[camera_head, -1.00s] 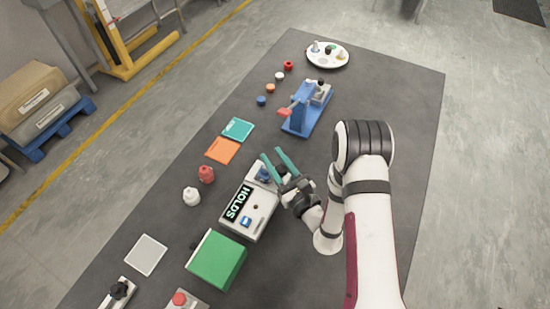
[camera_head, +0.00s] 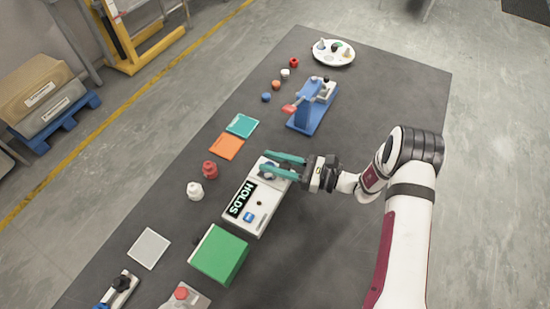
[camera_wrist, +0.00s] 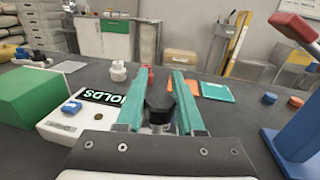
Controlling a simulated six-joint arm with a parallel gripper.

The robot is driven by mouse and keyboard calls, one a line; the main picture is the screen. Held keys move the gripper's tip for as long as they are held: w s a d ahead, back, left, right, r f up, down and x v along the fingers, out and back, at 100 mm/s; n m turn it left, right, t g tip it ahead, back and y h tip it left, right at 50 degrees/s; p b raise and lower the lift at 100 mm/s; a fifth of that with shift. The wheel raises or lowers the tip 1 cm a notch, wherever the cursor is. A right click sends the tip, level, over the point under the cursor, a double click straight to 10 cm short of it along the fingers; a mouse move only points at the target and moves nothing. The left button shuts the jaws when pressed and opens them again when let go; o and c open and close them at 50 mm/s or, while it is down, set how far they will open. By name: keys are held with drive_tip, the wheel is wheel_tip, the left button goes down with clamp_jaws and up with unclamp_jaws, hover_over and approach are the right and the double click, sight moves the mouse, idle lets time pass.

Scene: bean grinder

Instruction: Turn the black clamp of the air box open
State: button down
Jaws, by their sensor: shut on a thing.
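The air box is a pale grey box (camera_head: 262,214) with a black panel reading HOLDS, a blue button and a dark hole; it also shows in the wrist view (camera_wrist: 70,133). The black clamp (camera_wrist: 160,98) is a dark, faceted knob at the box's far end, between my teal fingers in the wrist view. In the head view the fingers mostly hide it. My gripper (camera_head: 266,162) reaches in from the right, its fingers one on each side of the clamp, shut on it. The clamp's exact turn angle is hard to tell.
A green box (camera_head: 219,254) stands close to the air box. A blue stand with a red lever (camera_head: 305,118) stands beyond. The table to the right is clear.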

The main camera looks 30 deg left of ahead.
drive_tip(key=n+g+h, duration=0.1)
drive_tip(key=n+g, duration=0.1)
drive_tip(key=g, duration=0.1)
drive_tip(key=s+n+g+h, duration=0.1)
drive_tip(key=n+g, duration=0.1)
drive_tip(key=g, duration=0.1)
drive_tip(key=shift+d+n+g+h, duration=0.15)
drive_tip(key=shift+n+g+h, duration=0.15)
drive_tip(key=shift+h, duration=0.1)
drive_tip(key=shift+s+d+n+g+h, duration=0.15)
drive_tip(key=shift+s+n+g+h, duration=0.05)
drive_tip(key=shift+n+g+h, duration=0.6)
drive_tip(key=shift+s+d+n+g+h, duration=0.1)
drive_tip(key=shift+s+n+g+h, duration=0.05)
drive_tip(key=shift+n+g+h, duration=0.7)
drive_tip(key=shift+s+d+n+g+h, duration=0.2)
drive_tip(key=shift+n+g+h, duration=0.45)
drive_tip(key=shift+g+h, duration=0.25)
drive_tip(key=c, duration=0.5)
unclamp_jaws()
drive_tip(key=shift+y, duration=0.25)
